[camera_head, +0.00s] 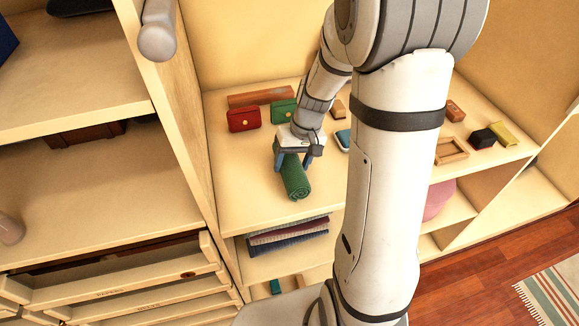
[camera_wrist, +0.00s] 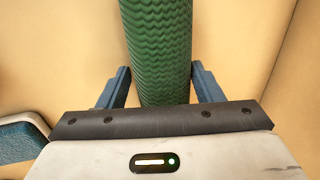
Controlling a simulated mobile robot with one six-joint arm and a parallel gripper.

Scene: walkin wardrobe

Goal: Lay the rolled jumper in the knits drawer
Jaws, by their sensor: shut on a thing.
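The rolled jumper is a green knitted roll (camera_head: 295,180) at the front of the middle shelf in the head view. It fills the top centre of the wrist view (camera_wrist: 158,50). My gripper (camera_head: 293,160) is shut on it, with one blue finger on each side in the wrist view (camera_wrist: 159,88). I cannot tell whether the roll touches the shelf. A stack of pale wooden drawers stands at the lower left, and its top drawer (camera_head: 125,277) is pulled out. The drawer labels are too small to read, so I cannot tell which is the knits drawer.
A red case (camera_head: 243,119) and a green case (camera_head: 283,111) lie behind the roll. A wooden upright (camera_head: 185,130) divides the shelf (camera_head: 245,190) from the drawer side. Folded clothes (camera_head: 288,237) lie below. A blue item (camera_head: 343,139) is close right of my gripper.

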